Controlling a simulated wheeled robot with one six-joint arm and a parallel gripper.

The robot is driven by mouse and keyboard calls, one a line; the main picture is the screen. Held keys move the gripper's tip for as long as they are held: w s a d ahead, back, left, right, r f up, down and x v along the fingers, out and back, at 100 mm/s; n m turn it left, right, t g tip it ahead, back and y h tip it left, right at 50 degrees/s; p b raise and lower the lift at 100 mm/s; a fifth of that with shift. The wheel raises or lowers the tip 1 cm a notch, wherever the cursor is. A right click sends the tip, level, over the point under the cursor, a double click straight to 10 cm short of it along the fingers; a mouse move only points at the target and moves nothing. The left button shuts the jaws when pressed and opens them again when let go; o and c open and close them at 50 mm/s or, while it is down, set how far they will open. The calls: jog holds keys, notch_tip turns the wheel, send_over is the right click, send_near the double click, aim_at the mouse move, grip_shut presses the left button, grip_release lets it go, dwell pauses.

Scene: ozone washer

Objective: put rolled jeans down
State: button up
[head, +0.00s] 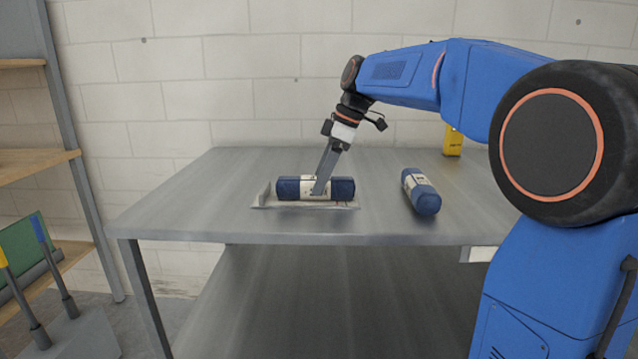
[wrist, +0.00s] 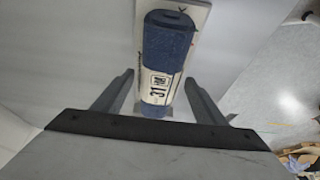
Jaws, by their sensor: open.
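One roll of dark blue jeans with a pale label band (head: 341,188) lies on a flat light tray (head: 262,198) on the grey table. It also shows in the wrist view (wrist: 167,47), with "31" on its band. My gripper (head: 319,190) reaches down to the roll's middle. In the wrist view my gripper (wrist: 155,95) is open, with one finger on each side of the roll and gaps between them. A second blue roll with a pale band (head: 421,191) lies on the table to the right.
The grey table (head: 230,170) has bare room left of the tray and between the two rolls. A yellow object (head: 453,141) stands at the back right.

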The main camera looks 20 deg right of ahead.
jog(key=v, duration=1)
jog(key=shift+r, duration=0.25)
jog(key=shift+s, duration=0.1)
